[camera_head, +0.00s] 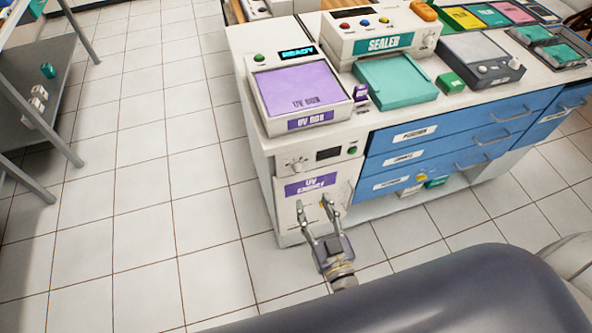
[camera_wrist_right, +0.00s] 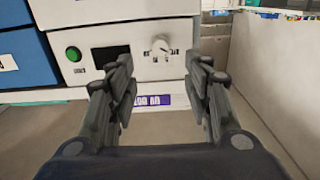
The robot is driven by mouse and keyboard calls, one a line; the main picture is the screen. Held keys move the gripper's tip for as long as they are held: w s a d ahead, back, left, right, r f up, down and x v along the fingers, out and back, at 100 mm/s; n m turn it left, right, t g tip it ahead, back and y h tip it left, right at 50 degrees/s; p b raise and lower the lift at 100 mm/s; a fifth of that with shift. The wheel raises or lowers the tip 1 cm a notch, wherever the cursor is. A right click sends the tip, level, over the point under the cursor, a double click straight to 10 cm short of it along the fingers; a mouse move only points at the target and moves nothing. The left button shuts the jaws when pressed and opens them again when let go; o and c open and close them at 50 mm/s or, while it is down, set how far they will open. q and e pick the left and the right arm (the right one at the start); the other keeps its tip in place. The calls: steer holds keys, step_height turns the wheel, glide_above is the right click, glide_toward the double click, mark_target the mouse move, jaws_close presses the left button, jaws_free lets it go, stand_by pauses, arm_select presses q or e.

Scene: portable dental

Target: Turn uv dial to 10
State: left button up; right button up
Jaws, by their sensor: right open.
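The uv dial is a small pale round knob (camera_head: 298,165) on the white front panel of the UV cabinet (camera_head: 311,185), left of a dark display and a green button. In the right wrist view, which shows the panel turned over, the dial (camera_wrist_right: 160,44) appears between and beyond the open fingers, with small marks around it too small to read. My right gripper (camera_head: 324,208) is open and empty in front of the cabinet's lower door, below the dial and apart from it. It also shows in the right wrist view (camera_wrist_right: 165,75). My left gripper is not in view.
A UV box (camera_head: 297,88) with a purple lid and a sealer (camera_head: 383,38) stand on the counter above. Blue drawers (camera_head: 450,135) are right of the panel. A grey shelf rack (camera_head: 35,90) stands at far left. The tiled floor (camera_head: 140,200) between is clear.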

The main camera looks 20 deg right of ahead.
mark_target(300, 172)
steer(key=w, duration=1)
steer(key=shift+w+a+p, duration=0.2)
steer(key=shift+w+p, duration=0.1)
steer(key=shift+w, duration=0.1)
steer(key=c, duration=1.1)
